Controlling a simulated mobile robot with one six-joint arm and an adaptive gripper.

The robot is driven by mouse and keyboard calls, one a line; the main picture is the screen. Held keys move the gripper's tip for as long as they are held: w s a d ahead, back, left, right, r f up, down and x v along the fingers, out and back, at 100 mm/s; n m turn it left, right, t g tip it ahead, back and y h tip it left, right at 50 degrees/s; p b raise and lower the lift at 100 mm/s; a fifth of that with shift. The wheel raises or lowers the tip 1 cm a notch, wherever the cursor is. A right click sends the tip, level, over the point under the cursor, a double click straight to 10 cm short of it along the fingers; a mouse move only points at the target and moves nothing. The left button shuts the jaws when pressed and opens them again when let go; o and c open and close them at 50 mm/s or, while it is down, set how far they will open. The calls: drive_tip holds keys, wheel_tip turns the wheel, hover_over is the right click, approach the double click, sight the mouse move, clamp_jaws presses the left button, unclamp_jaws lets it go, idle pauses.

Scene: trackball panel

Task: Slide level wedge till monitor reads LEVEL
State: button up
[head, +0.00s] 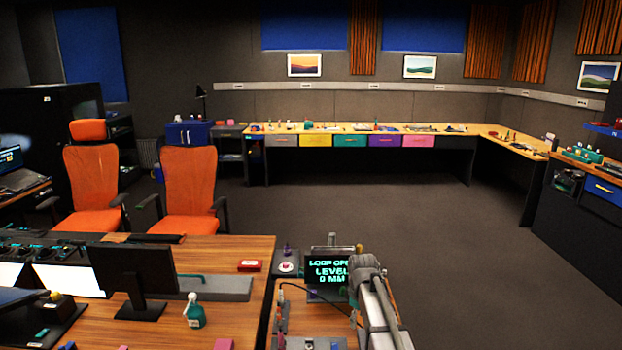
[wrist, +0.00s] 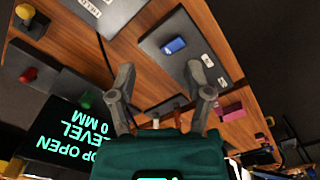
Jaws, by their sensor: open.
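The monitor (head: 329,271) on the panel desk shows a green readout, "LOOP OPEN / LEVEL / 0 MM". It shows upside down at the lower left of the wrist view (wrist: 68,135). A small blue block (wrist: 173,45) sits on a dark grey plate (wrist: 190,70) on the wooden panel; I cannot tell whether it is the level wedge. My gripper (wrist: 159,68) is open and empty, its fingers apart with the plate beyond them. I cannot tell its height above the panel. In the head view my arm covers part of the panel's right side.
A desk with a dark screen (head: 133,272) stands to the left. Open floor (head: 440,235) lies behind and right.

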drive_tip(key=s+d+f+m+b, duration=0.1)
drive_tip(key=s+m, duration=0.4)
drive_tip(key=s, duration=0.5)
drive_tip(key=s+d+f+m+b, duration=0.1)
drive_tip(key=s+m, duration=0.4)
drive_tip(key=s, duration=0.5)
drive_tip(key=shift+s+d+f, duration=0.2)
drive_tip(key=shift+d+f, duration=0.1)
drive_tip(key=shift+d, duration=0.15)
idle(1.3)
idle(0.8)
drive_tip(key=shift+c, duration=0.6)
